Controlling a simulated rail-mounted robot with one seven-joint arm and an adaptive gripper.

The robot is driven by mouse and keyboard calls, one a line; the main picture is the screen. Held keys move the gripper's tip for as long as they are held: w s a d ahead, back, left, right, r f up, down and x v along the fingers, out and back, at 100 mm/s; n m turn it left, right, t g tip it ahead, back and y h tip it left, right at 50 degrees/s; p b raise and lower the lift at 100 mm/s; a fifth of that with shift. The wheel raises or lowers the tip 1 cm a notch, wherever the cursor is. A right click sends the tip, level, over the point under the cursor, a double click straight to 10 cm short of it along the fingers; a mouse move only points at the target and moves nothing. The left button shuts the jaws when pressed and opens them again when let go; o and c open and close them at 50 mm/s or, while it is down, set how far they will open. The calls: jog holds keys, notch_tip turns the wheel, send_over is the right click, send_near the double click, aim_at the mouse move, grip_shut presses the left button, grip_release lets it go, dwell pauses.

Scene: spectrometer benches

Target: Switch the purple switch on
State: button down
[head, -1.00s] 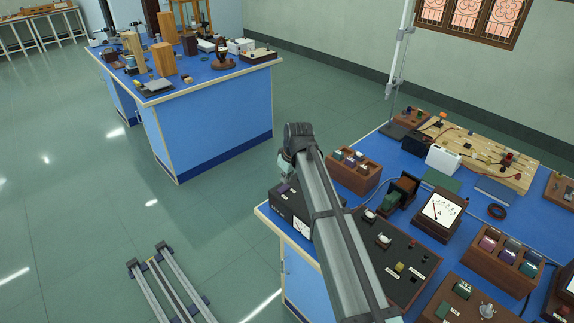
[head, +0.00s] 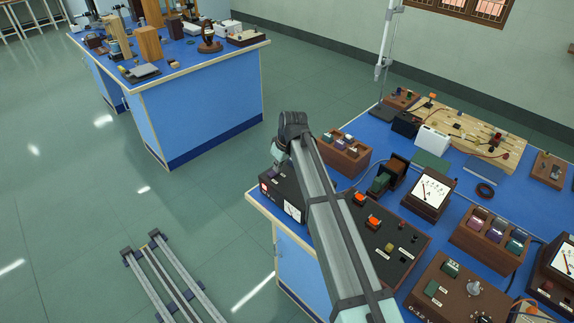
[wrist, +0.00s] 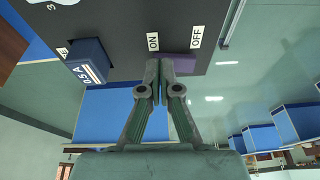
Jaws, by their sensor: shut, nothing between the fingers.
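In the wrist view, the purple switch (wrist: 181,65) lies on a dark panel (wrist: 120,25) between a white ON label (wrist: 153,42) and a white OFF label (wrist: 197,37). My gripper (wrist: 166,68) is shut and empty. Its fingertips are at the ON end of the switch and hide part of it; they look in contact, but I cannot tell for sure. In the head view, my arm reaches over the black box (head: 283,196) at the near bench corner.
A blue block marked 0.5 A (wrist: 88,60) stands beside the switch. Open floor (head: 70,200) lies left.

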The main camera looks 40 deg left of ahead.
jog(key=shift+s, duration=0.3)
jog(key=shift+s+a+r, duration=0.1)
jog(key=shift+s+r, duration=0.1)
jog(key=shift+s, duration=0.5)
jog(key=shift+r, duration=0.1)
jog(key=r, duration=0.1)
jog(key=r+p, duration=0.1)
jog(key=r, duration=0.1)
jog(key=r+p, duration=0.1)
jog(key=shift+w+r, duration=0.2)
jog(key=shift+w, duration=0.15)
jog(key=w+b+v, duration=0.1)
jog(key=b+v, duration=0.2)
jog(key=v, duration=0.6)
jog(key=shift+w, duration=0.4)
